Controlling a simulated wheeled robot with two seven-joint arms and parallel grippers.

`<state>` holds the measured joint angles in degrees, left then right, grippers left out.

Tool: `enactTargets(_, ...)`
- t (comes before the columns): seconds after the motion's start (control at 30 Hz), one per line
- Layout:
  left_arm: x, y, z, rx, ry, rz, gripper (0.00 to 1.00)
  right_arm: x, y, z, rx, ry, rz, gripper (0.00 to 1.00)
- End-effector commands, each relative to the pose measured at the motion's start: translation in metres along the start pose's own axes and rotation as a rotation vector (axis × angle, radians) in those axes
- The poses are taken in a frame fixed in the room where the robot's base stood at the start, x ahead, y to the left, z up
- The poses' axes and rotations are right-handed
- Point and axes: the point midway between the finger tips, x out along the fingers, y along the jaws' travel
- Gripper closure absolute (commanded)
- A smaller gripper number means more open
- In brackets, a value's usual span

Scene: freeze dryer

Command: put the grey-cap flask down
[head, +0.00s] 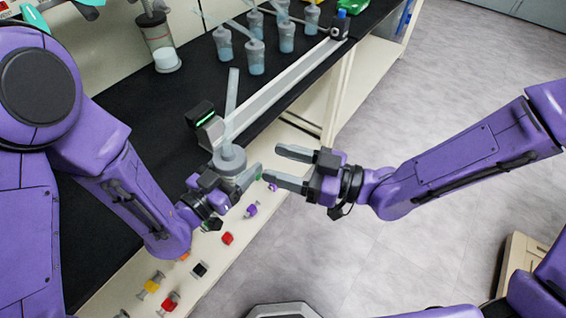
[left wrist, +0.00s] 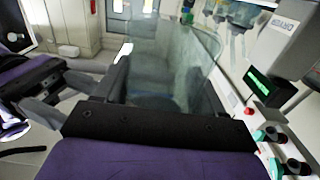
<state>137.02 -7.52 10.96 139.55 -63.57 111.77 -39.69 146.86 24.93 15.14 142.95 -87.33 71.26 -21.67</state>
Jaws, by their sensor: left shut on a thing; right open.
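My left gripper (head: 236,178) is shut on the grey-cap flask (head: 230,158) and holds it at the front edge of the black bench. The flask's grey round cap and a pale tube rising from it show in the head view; its lower part is hidden by the gripper. In the left wrist view, a large clear glass shape (left wrist: 165,65), likely the flask, fills the space in front of the gripper. My right gripper (head: 272,163) is open and empty, its fingers pointing left close beside the left gripper. I cannot tell whether it touches anything.
Several flasks (head: 255,57) with bluish contents stand on the black bench (head: 150,100) at the back. A long pale bar (head: 280,92) with a green-lit display (head: 203,116) runs along the bench. Coloured knobs (head: 227,239) line the cream front.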

Motion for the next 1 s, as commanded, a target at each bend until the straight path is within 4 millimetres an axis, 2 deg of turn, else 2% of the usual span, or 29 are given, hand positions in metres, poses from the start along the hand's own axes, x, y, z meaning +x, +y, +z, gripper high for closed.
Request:
enactTargets(0.17,0.000,0.000,0.000,0.000,0.001,0.000,0.66,0.011,-0.004,0.001,-0.055,0.000,-0.023,0.42)
enactTargets(0.5,0.000,0.000,0.000,0.000,0.001,0.000,0.66,0.086,-0.006,0.001,-0.051,-0.001,-0.023,0.42)
enactTargets(0.6,0.000,0.000,0.000,0.000,0.001,0.000,0.66,0.103,-0.006,0.001,-0.051,-0.001,-0.021,0.42)
enactTargets(0.8,0.000,0.000,0.000,0.000,0.001,0.001,0.66,0.119,-0.006,0.001,-0.049,0.000,-0.019,0.42)
enactTargets(1.0,0.000,0.000,0.000,0.000,0.001,0.001,0.66,0.120,-0.006,0.001,-0.048,0.000,-0.018,0.42)
